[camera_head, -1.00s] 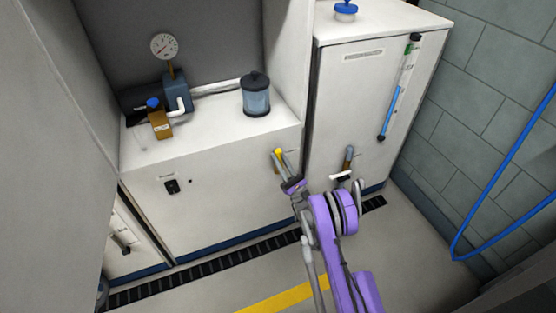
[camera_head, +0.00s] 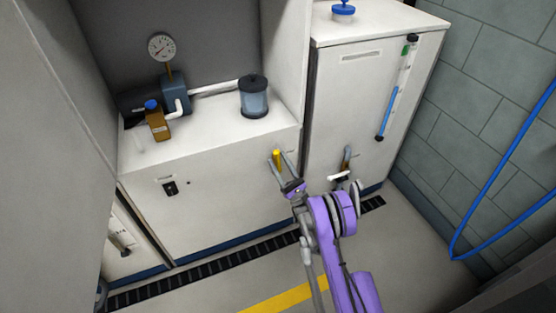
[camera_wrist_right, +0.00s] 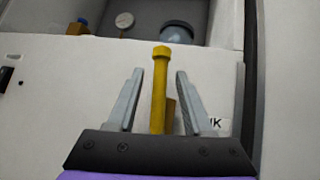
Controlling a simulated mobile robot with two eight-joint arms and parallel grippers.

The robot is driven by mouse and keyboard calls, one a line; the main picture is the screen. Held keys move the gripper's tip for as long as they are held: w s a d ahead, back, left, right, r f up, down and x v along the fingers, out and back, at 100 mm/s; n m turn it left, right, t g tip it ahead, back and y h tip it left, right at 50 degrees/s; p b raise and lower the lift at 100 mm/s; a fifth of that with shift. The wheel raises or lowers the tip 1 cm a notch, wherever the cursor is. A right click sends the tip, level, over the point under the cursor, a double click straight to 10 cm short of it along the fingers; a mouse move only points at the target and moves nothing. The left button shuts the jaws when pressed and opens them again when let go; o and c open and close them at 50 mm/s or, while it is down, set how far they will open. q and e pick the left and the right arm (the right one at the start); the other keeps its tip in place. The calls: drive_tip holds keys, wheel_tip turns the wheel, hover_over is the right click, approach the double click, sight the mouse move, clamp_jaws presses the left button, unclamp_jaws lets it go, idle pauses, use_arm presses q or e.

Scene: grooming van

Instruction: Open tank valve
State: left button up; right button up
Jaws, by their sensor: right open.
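A yellow valve handle (camera_head: 277,160) sticks up on the front of the white cabinet (camera_head: 220,190), near its right edge. In the right wrist view the yellow handle (camera_wrist_right: 159,85) stands upright between the two fingers, with a gap on each side. My right gripper (camera_head: 279,163) is open around it; it also shows in the right wrist view (camera_wrist_right: 158,78). A brass-coloured part (camera_wrist_right: 171,112) sits behind the handle. A label partly hidden by the right finger ends in "K". My left gripper does not show.
A taller white tank cabinet (camera_head: 365,110) with a level tube stands to the right, with another valve (camera_head: 346,160) low on its front. A blue hose (camera_head: 500,225) hangs at right.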

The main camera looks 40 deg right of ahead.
drive_tip(key=p+v, duration=0.1)
drive_tip(key=v, duration=0.8)
drive_tip(key=shift+s+f, duration=0.25)
